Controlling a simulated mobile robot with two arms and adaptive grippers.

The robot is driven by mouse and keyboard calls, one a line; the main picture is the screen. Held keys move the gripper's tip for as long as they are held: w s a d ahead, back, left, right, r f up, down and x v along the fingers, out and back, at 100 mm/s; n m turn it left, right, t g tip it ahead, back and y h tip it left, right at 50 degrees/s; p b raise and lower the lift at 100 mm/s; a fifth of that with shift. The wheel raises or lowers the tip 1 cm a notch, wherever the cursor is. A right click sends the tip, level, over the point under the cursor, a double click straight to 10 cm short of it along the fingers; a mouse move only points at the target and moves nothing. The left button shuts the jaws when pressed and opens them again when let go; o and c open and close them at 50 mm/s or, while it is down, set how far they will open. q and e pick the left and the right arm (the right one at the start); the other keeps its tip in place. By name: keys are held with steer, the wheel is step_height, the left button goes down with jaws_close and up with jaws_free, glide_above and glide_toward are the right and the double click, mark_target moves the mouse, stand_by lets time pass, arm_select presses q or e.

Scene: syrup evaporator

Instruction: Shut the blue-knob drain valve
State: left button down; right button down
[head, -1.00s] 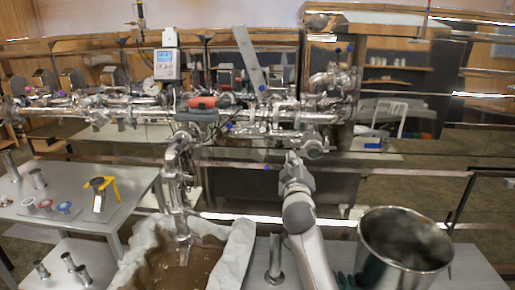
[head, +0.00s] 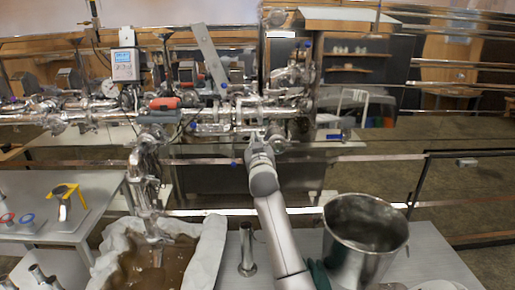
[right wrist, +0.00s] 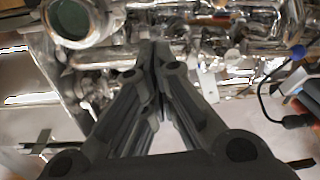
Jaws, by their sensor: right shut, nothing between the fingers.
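Several small blue parts show on and near the steel pipework (head: 215,120) in the head view. One blue knob (head: 234,163) sits low, just left of my right gripper (head: 256,136); another blue knob (head: 308,44) is at the upper right. I cannot tell which belongs to the drain valve or how it is set. My right gripper is shut and empty, pointing at the pipework. In the right wrist view, its fingertips (right wrist: 154,48) meet in front of blurred pipes. A blue cap (right wrist: 298,52) shows at the right there, apart from the fingers. My left gripper is out of view.
A steel bucket (head: 365,240) stands at the front right. A white-lined basin (head: 205,260) with brown liquid is left of my right arm. A short steel tube (head: 246,250) stands between them. A grey side table (head: 85,225) is at the left.

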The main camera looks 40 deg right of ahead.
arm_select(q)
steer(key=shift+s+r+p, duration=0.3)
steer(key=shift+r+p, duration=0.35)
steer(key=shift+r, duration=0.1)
arm_select(e)
steer(key=f, duration=0.1)
steer(key=d+f, duration=0.1)
steer(key=w+f, duration=0.1)
steer(key=shift+d+f, duration=0.2)
steer(key=shift+f, duration=0.1)
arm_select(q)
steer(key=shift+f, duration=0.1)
arm_select(e)
steer(key=shift+f, duration=0.1)
